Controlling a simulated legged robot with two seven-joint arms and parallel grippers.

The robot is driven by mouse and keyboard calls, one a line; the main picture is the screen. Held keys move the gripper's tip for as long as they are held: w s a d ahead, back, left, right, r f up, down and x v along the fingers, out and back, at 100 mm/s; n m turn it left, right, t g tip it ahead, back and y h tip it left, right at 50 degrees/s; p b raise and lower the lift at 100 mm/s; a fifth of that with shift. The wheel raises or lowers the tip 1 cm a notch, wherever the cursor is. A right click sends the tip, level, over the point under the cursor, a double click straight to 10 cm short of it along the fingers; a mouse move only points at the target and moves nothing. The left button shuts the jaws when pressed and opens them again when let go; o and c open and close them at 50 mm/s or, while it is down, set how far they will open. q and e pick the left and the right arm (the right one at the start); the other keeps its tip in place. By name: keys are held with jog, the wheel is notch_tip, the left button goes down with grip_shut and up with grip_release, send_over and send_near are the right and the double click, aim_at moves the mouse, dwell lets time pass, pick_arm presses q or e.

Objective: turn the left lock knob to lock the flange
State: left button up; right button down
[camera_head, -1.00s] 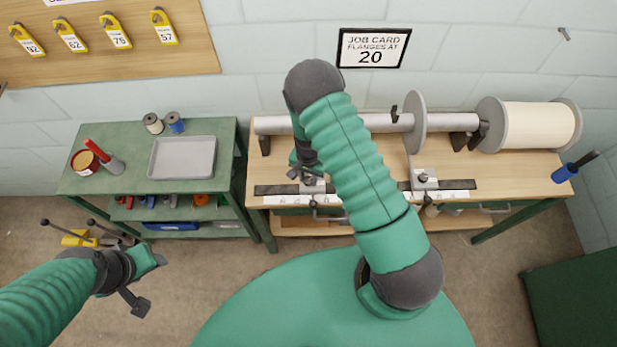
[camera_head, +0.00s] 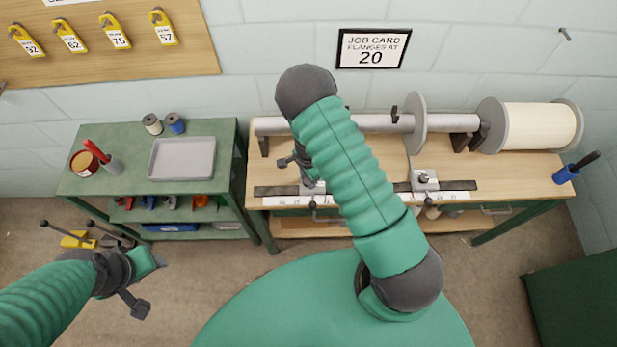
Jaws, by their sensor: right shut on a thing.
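The left lock knob sits on the left slider block (camera_head: 313,188) on the bench's scale rail, mostly hidden by my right gripper (camera_head: 306,178). My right gripper is shut at the knob, its wrist tilted. The left flange is hidden behind my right arm. The right flange (camera_head: 416,125) is a grey disc on the horizontal shaft (camera_head: 375,123), with its own lock knob (camera_head: 424,177) on a block below. My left gripper (camera_head: 150,284) is open and empty over the floor at the lower left.
A warp roll (camera_head: 540,127) sits at the shaft's right end on the wooden bench (camera_head: 520,175). A blue-handled tool (camera_head: 568,173) is at the bench's right edge. A green side table (camera_head: 130,150) with a grey tray (camera_head: 182,140) stands left. A job card (camera_head: 373,48) reads 20.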

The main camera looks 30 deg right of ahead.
aim_at(307, 181)
jog(key=shift+w+r, duration=0.1)
jog(key=shift+w, duration=0.05)
jog(key=c, duration=1.2)
grip_release()
jog(key=shift+c, duration=0.2)
jog(key=shift+o, duration=1)
jog(key=shift+a, duration=0.1)
notch_tip(307, 181, up, 17)
jog(key=b, duration=0.1)
jog(key=shift+f, duration=0.2)
